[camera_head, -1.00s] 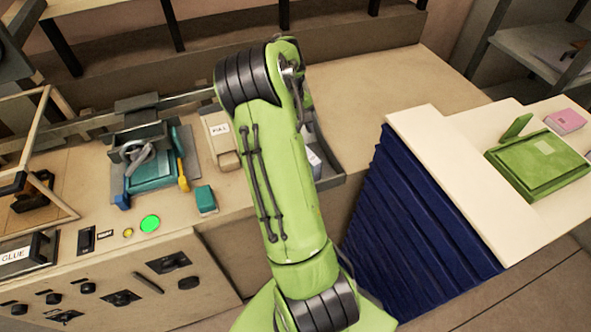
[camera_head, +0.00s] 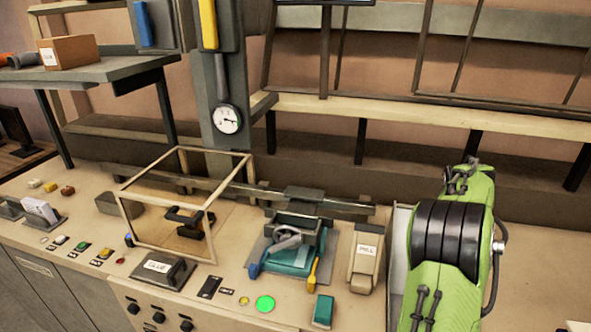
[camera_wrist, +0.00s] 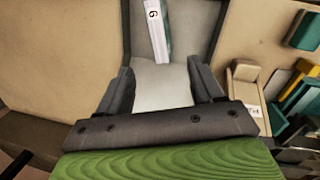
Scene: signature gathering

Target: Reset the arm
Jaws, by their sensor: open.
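My green arm (camera_head: 445,262) rises at the right of the head view; its gripper is hidden there. In the wrist view my gripper (camera_wrist: 163,82) is open, its two dark fingers spread apart with nothing between them. It is above a grey tray (camera_wrist: 187,45). A white item with a numbered label (camera_wrist: 155,30) lies in the tray, beyond the fingertips and apart from them.
A beige labelled lever block (camera_head: 366,258) stands left of my arm. Left of it are a teal device (camera_head: 292,258), a green button (camera_head: 265,303), a wood-framed box (camera_head: 182,205) and a GLUE block (camera_head: 163,272). A grey post with a gauge (camera_head: 227,119) stands behind.

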